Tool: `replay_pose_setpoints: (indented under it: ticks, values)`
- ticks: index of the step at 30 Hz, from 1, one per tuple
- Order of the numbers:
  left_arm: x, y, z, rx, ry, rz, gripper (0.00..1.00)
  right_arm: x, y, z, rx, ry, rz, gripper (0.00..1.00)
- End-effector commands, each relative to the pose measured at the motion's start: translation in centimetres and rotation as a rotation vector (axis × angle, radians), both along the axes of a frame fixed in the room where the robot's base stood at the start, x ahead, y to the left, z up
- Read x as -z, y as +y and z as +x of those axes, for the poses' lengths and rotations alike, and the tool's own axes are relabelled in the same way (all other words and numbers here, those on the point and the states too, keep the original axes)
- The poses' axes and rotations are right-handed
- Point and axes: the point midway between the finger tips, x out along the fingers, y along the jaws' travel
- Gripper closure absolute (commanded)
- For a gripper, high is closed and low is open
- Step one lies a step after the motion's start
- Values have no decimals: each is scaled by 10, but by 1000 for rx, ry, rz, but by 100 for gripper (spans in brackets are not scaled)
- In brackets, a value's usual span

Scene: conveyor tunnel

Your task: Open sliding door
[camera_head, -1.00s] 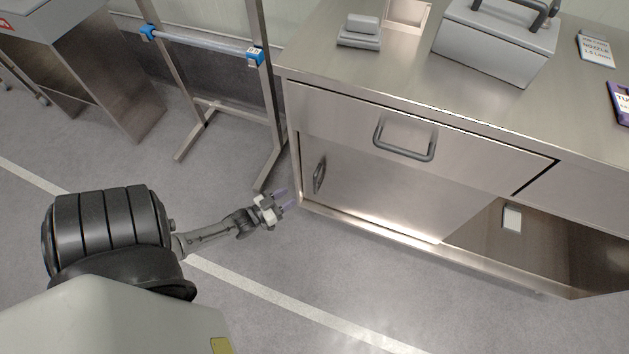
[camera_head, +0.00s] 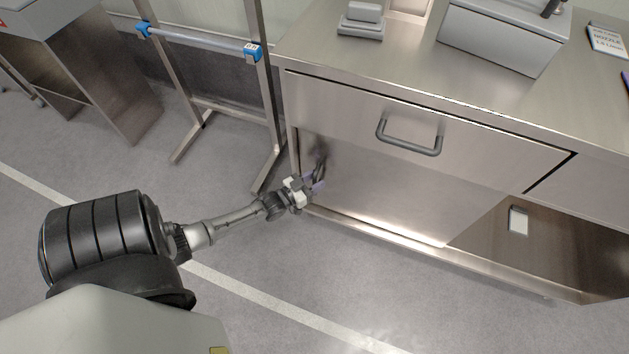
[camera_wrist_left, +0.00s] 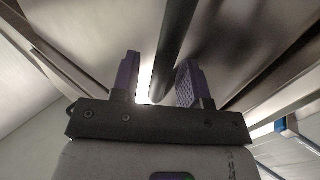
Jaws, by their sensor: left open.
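The sliding door (camera_head: 400,195) is a flat metal panel in the lower front of the steel cabinet. It covers the left part of the lower opening, and the right part stands open. Its dark upright handle (camera_head: 320,167) is near the panel's left edge. My left gripper (camera_head: 317,184) is at this handle. In the left wrist view the handle bar (camera_wrist_left: 174,45) runs between the two purple fingers of my open left gripper (camera_wrist_left: 160,82). I cannot tell whether a finger touches it. My right gripper is not in view.
A drawer with a grey handle (camera_head: 408,143) is above the door. A grey box (camera_head: 500,40) and a small device (camera_head: 362,20) sit on the counter. A metal frame (camera_head: 270,105) stands close left of the cabinet. A small pale object (camera_head: 518,220) shows in the opening.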

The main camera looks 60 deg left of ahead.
Motion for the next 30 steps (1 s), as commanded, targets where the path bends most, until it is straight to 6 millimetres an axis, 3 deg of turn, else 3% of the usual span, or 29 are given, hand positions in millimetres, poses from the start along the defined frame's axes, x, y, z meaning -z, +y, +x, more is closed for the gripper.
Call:
replay_pose_setpoints:
  ticks: [5,18,30]
  values:
    - [0,0,0,0,0,0,59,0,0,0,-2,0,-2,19]
    - [0,0,0,0,0,0,100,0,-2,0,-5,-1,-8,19]
    - [-1,-2,1,0,-1,-1,100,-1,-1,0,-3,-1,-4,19]
